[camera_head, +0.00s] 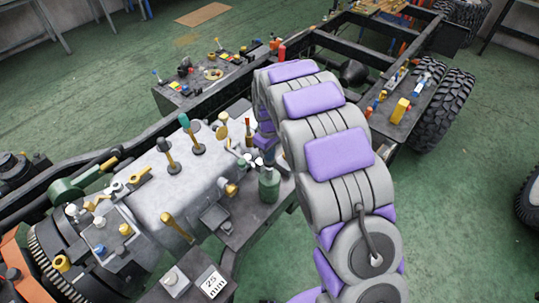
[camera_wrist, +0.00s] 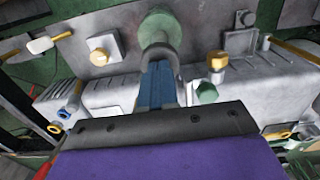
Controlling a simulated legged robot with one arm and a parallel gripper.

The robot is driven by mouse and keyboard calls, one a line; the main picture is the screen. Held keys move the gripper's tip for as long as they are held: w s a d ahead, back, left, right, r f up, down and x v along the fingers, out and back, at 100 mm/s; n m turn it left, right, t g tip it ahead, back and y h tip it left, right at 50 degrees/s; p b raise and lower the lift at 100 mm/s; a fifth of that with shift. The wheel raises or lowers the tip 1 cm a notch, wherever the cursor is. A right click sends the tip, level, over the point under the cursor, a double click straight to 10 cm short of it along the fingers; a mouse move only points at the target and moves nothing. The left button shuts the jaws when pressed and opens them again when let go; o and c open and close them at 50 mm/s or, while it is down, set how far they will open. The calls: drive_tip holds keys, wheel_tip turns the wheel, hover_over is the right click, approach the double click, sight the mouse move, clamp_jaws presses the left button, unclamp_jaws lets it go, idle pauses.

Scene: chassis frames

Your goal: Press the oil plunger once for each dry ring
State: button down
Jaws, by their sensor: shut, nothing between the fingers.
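A green oil can (camera_head: 269,186) stands upright on a grey shelf beside the gearbox; I take it to hold the oil plunger. My gripper (camera_head: 267,157) is directly above it, pointing down, partly hidden behind my arm. In the wrist view my gripper (camera_wrist: 160,62) is shut and empty, its blue fingers together. A round green part (camera_wrist: 158,27) lies just beyond the fingertips there; whether they touch it I cannot tell. The plunger's top is hidden or too small to make out. No ring can be told as dry.
The grey gearbox (camera_head: 165,180) carries upright levers with green and yellow knobs. A grey box marked 25 mm (camera_head: 213,283) stands at the front. Trays of small parts (camera_head: 215,75) lie along the chassis rail. A yellow block (camera_head: 400,111) sits on the right-hand shelf.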

drive_tip(key=shift+f, duration=0.3)
drive_tip(key=shift+r, duration=0.2)
wheel_tip(320, 180, up, 7)
drive_tip(key=shift+r+p, duration=0.1)
drive_tip(key=shift+p, duration=1.1)
